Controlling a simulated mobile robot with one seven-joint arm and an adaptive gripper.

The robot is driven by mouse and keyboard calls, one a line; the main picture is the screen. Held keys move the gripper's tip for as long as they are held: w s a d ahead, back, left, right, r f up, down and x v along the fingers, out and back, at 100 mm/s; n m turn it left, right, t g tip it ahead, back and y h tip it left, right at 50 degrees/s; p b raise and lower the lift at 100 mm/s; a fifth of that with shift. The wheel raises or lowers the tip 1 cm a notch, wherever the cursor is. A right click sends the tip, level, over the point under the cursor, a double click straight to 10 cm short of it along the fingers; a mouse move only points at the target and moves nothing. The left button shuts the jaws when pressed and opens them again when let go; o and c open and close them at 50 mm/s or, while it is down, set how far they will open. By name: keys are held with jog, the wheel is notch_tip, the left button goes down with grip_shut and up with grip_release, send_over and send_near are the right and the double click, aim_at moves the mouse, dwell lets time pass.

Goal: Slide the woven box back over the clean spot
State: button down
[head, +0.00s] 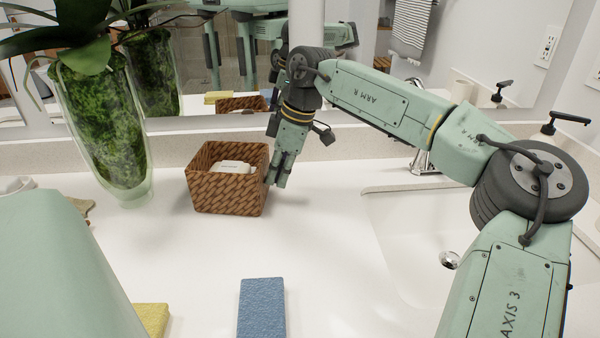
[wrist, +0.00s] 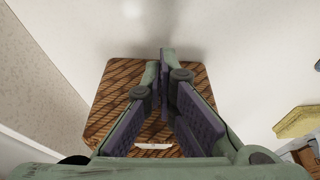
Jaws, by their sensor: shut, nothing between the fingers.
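The brown woven box (head: 228,190) stands upright on the white counter between the glass vase and the sink, with a pale object (head: 236,167) inside it. My gripper (head: 277,183) points down at the box's right side, its fingers close to or touching that wall; I cannot tell which. In the wrist view the woven box (wrist: 108,88) shows behind the fingers, and my gripper (wrist: 164,58) has its fingertips together with nothing between them. I cannot make out a clean spot on the counter.
A tall glass vase (head: 108,125) with a plant stands left of the box. The sink (head: 415,225) is to the right. A blue sponge (head: 262,308) and a yellow sponge (head: 152,318) lie in front. A mirror rises behind the counter. The counter between box and blue sponge is clear.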

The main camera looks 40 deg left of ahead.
jog(key=shift+s+a, duration=0.35)
jog(key=shift+a, duration=0.05)
jog(key=shift+w+d, duration=0.1)
jog(key=shift+w+d, duration=0.15)
jog(key=shift+w, duration=0.1)
jog(key=shift+w+d+r+p, duration=0.15)
jog(key=shift+w+d+p, duration=0.55)
jog(key=shift+w+d, duration=0.4)
jog(key=b+v, duration=0.1)
jog(key=v, duration=0.8)
jog(key=shift+d+r+b, duration=0.25)
jog(key=shift+r+b, duration=0.1)
jog(key=shift+b, duration=0.05)
